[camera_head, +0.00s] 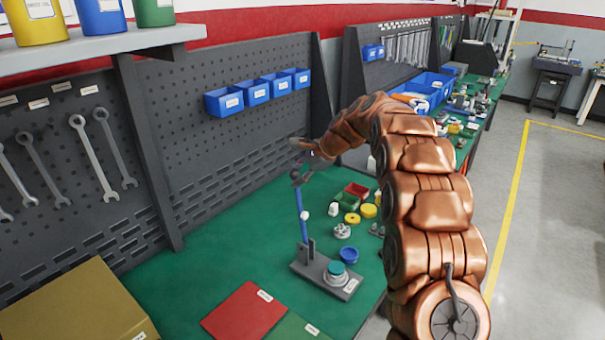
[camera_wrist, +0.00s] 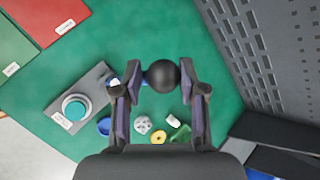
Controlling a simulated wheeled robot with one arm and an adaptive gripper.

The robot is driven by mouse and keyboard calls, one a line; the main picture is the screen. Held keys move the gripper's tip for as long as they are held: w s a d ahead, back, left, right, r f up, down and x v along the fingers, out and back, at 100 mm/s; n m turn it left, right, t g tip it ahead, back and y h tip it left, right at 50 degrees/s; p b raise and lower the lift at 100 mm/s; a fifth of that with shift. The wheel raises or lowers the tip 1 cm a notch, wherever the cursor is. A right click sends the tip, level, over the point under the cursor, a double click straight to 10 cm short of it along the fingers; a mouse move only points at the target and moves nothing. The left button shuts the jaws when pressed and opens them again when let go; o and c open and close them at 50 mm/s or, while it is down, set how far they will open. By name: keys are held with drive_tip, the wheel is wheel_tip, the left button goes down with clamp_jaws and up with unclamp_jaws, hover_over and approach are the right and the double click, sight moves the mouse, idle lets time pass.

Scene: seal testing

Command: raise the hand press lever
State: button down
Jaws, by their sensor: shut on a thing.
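The hand press stands on the green worktop, with a grey base (camera_head: 312,262), a round teal-topped part (camera_head: 336,268) and a blue lever (camera_head: 302,212). The lever points up, close to vertical, with a white collar partway along it. The base also shows at the left in the wrist view (camera_wrist: 90,85). My gripper (camera_head: 300,163) is at the lever's top end. In the wrist view the lever's black ball knob (camera_wrist: 163,76) sits between my fingers, and my gripper is shut on it. The fingers partly hide the lever there.
A red mat (camera_head: 244,312) lies in front of the press and a cardboard box (camera_head: 75,310) at the left. Small parts, a blue cup (camera_head: 349,254) and a red bin (camera_head: 357,190) lie right of the lever. A grey pegboard (camera_head: 215,140) rises behind.

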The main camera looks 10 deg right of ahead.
drive_tip(key=shift+w+a+f, duration=0.2)
drive_tip(key=shift+a+f, duration=0.05)
drive_tip(key=shift+a+r, duration=0.1)
drive_tip(key=shift+a, duration=0.2)
drive_tip(key=c, duration=1.1)
unclamp_jaws()
drive_tip(key=shift+g, duration=0.3)
drive_tip(key=shift+o, duration=0.8)
drive_tip(key=shift+w+a+f, duration=0.25)
drive_tip(key=shift+w+f, duration=0.05)
drive_tip(key=shift+w, duration=0.15)
drive_tip(key=shift+o, duration=0.8)
drive_tip(key=shift+w, duration=0.1)
drive_tip(key=shift+s+d+r, duration=0.15)
drive_tip(key=shift+s+d, duration=0.05)
drive_tip(key=shift+d, duration=0.15)
drive_tip(key=v, duration=1.2)
drive_tip(key=shift+a, duration=0.25)
drive_tip(key=shift+r, duration=0.1)
